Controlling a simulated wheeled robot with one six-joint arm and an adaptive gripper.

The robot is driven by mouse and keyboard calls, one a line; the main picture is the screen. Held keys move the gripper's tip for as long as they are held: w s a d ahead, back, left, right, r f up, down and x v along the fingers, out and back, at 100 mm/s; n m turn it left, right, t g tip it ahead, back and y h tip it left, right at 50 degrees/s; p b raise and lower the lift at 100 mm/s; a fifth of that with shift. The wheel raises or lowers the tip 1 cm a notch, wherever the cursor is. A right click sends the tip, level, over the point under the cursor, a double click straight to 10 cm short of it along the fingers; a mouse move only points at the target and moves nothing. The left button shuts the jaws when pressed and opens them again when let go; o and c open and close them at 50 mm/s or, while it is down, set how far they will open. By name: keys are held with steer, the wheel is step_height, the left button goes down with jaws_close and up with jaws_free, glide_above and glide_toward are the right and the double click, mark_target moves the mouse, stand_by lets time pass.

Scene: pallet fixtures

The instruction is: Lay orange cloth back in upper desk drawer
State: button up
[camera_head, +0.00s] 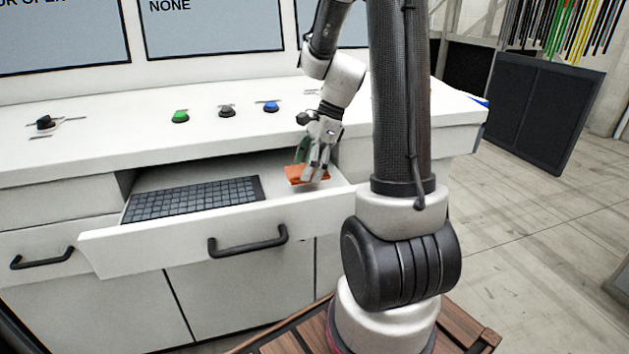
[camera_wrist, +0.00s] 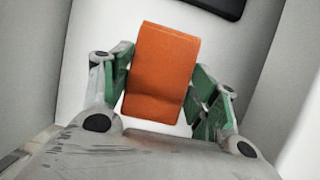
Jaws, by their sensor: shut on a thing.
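The orange cloth (camera_head: 304,175) is a small folded block between the fingers of my gripper (camera_head: 316,172). In the wrist view the cloth (camera_wrist: 161,72) sits upright in the picture between the two green-sided fingers of my gripper (camera_wrist: 160,90), which are shut on it. The upper desk drawer (camera_head: 185,245) is pulled open. My gripper points down inside its right part, with the cloth low over the drawer floor; I cannot tell whether it touches the floor. The fingers hide part of the cloth in the head view.
A dark keyboard (camera_head: 192,200) lies in the drawer's left part; its dark edge (camera_wrist: 218,5) seems to show at the top of the wrist view. The white desktop (camera_head: 80,145) overhangs the drawer. Green (camera_head: 180,117), black (camera_head: 227,111) and blue (camera_head: 271,106) buttons stand on it.

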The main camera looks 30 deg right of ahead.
mark_target(310, 190)
steer(key=shift+d+f, duration=0.15)
steer(key=shift+f, duration=0.2)
steer(key=shift+s+f, duration=0.1)
steer(key=shift+f, duration=1.6)
steer(key=shift+f, duration=0.1)
steer(key=o, duration=0.9)
